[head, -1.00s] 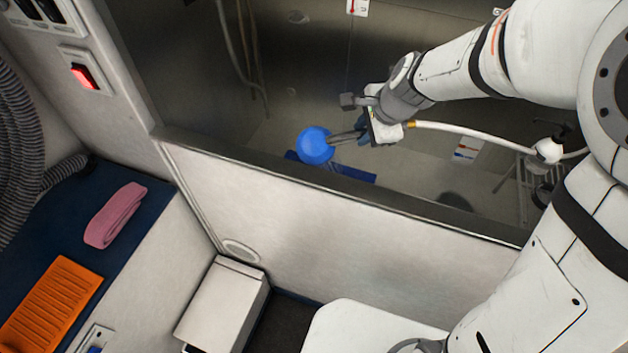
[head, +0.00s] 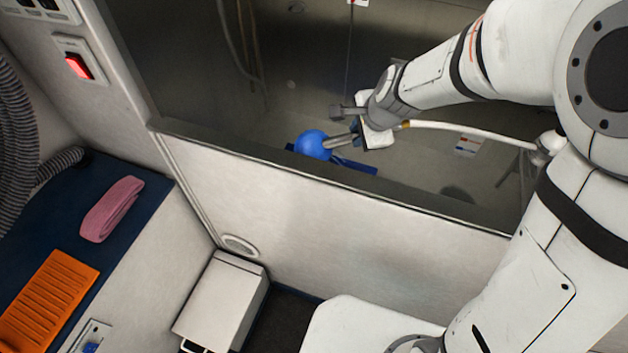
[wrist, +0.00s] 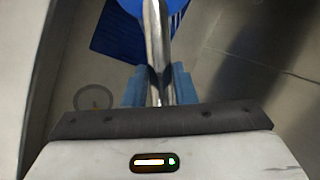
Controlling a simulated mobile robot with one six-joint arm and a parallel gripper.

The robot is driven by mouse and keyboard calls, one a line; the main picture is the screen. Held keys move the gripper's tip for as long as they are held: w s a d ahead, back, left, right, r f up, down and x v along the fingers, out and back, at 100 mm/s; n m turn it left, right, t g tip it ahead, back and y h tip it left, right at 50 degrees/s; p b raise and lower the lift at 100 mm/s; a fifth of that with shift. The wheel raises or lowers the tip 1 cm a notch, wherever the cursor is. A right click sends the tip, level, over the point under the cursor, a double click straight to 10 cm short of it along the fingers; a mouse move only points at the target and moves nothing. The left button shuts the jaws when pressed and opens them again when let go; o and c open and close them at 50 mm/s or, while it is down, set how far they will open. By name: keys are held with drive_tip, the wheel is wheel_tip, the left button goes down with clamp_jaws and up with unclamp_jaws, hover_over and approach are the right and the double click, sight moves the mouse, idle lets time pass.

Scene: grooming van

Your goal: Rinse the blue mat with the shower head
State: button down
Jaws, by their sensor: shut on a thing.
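The shower head (head: 312,145) has a round blue head and a metal handle. My gripper (head: 353,137) is shut on its handle inside the steel tub. In the wrist view the handle runs up from between my blue fingertips (wrist: 158,88), and the blue head (wrist: 150,6) is cut off at the top edge. The dark blue mat (head: 358,166) lies low in the tub, partly hidden by the tub's front wall and the shower head. The ribbed mat also shows in the wrist view (wrist: 108,32), behind the shower head. No water is visible.
The tub's front rim (head: 330,185) passes close below my gripper. A white hose (head: 470,130) runs right from the shower head's handle. On the left counter lie a pink towel (head: 112,208) and an orange ribbed mat (head: 48,300). A round drain (wrist: 93,97) shows in the wrist view.

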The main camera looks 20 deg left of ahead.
drive_tip(key=shift+r, duration=0.1)
drive_tip(key=shift+a+p, duration=0.45)
drive_tip(key=shift+a, duration=0.15)
drive_tip(key=shift+d, duration=0.15)
drive_tip(key=shift+d+b, duration=0.4)
drive_tip(key=shift+d, duration=0.1)
drive_tip(key=shift+a, duration=0.15)
drive_tip(key=shift+a+p, duration=0.5)
drive_tip(key=shift+w, duration=0.1)
